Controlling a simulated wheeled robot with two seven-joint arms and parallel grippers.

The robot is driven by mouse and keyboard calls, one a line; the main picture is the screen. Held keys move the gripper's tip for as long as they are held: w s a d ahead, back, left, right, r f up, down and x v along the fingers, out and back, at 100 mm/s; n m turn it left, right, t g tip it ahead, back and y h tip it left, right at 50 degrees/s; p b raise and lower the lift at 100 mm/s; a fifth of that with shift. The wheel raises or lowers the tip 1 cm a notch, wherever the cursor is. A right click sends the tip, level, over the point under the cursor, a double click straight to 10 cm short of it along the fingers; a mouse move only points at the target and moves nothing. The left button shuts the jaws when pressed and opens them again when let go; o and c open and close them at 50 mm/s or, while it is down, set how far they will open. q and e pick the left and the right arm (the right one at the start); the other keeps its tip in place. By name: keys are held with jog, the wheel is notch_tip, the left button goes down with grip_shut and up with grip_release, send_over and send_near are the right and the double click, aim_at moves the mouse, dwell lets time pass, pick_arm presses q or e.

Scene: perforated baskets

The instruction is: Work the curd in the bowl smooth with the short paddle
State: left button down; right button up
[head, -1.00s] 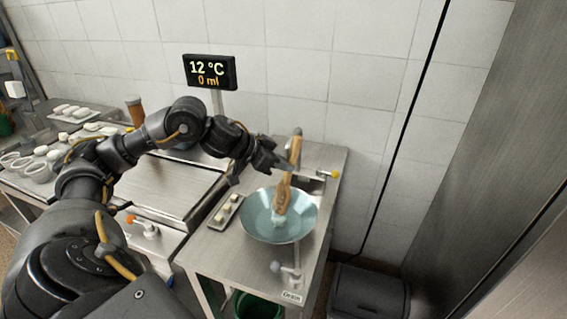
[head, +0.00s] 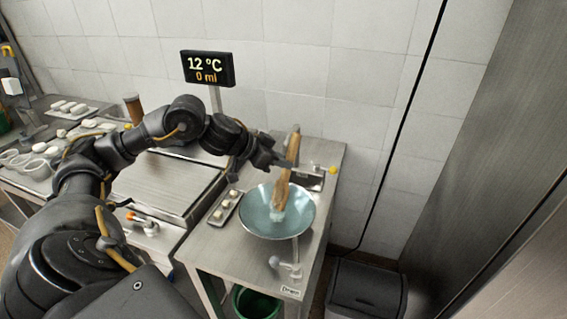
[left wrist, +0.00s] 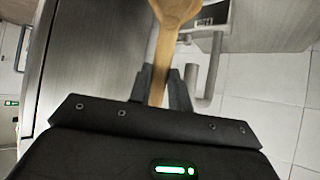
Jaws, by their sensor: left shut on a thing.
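A pale blue, wide bowl (head: 258,222) stands on the steel side table. The wooden paddle (head: 283,188) stands steeply in it, leaning slightly right at the top, its lower end near the bowl's middle. A small pale lump (head: 278,215), perhaps the curd, shows at that end; its texture is too small to tell. My left gripper (head: 284,165) is shut on the paddle above the bowl. In the left wrist view the paddle (left wrist: 172,22) runs up from between the fingers of my left gripper (left wrist: 160,88); the bowl is out of that view. My right gripper is not in view.
A small tray (head: 225,208) with pale pieces lies left of the bowl. A display (head: 208,68) behind reads 12 °C and 0 ml. A grey bin (head: 367,292) stands right of the table.

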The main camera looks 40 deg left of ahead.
pick_arm(q)
jog(key=shift+a+f, duration=0.1)
jog(key=shift+a, duration=0.1)
jog(key=shift+d, duration=0.15)
jog(key=shift+s+d+p, duration=0.4)
jog(key=shift+d+p, duration=0.35)
jog(key=shift+p, duration=0.1)
jog(key=shift+w+a, duration=0.1)
jog(key=shift+a, duration=0.05)
jog(key=shift+w+a, duration=0.35)
jog(key=shift+a, duration=0.4)
jog(key=shift+d, duration=0.2)
jog(key=shift+s+d+p, duration=0.25)
jog(key=shift+d+p, duration=0.05)
jog(key=shift+s+d+p, duration=0.2)
jog(key=shift+d+p, duration=0.1)
jog(key=shift+d, duration=0.15)
jog(key=shift+w+a, duration=0.1)
jog(key=shift+a, duration=0.15)
